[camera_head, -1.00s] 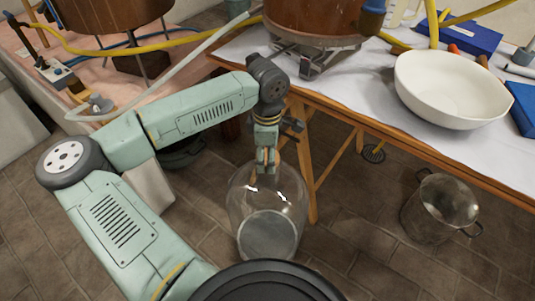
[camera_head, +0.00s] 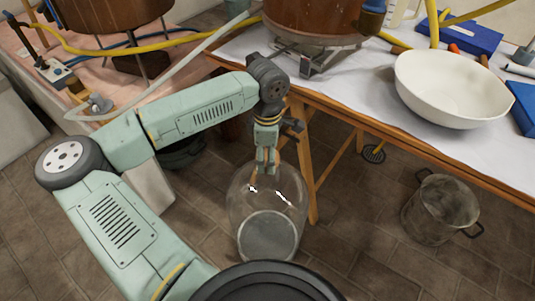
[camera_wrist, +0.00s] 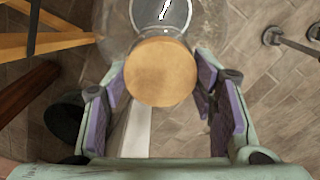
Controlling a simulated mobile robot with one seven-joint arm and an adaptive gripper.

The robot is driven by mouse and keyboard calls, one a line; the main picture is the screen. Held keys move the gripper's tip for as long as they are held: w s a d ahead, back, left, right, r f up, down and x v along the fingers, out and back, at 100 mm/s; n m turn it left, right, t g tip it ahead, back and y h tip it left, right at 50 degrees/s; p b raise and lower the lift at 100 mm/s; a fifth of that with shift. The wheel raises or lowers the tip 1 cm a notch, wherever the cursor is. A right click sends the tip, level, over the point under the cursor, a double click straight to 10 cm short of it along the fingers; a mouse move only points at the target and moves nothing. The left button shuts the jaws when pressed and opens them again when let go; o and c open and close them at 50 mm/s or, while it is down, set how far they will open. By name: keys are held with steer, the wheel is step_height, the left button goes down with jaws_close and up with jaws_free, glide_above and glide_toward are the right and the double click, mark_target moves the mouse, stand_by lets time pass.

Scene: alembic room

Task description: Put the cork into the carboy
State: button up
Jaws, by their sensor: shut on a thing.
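The glass carboy (camera_head: 267,235) stands upright on the tiled floor in front of my body. In the wrist view part of its clear glass (camera_wrist: 207,20) shows beyond the cork. The round tan cork (camera_wrist: 160,72) is held between the purple pads of my gripper (camera_wrist: 162,82), which is shut on it. In the head view my gripper (camera_head: 266,165) points down at the top of the carboy, and the cork is hard to make out there. In the wrist view the cork covers the carboy's mouth, so I cannot tell whether it is in the neck or above it.
A table with a white bowl (camera_head: 453,88) and a blue case (camera_head: 465,35) stands behind and right. Its wooden trestle leg (camera_head: 302,160) is close beside the carboy. A metal pot (camera_head: 440,210) stands on the floor at right. Open floor lies between pot and carboy.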

steer(key=o, duration=1.1)
steer(key=shift+o, duration=0.3)
steer(key=o, duration=0.3)
steer(key=shift+r, duration=0.1)
steer(key=shift+r+p, duration=1.35)
steer(key=shift+r, duration=2.05)
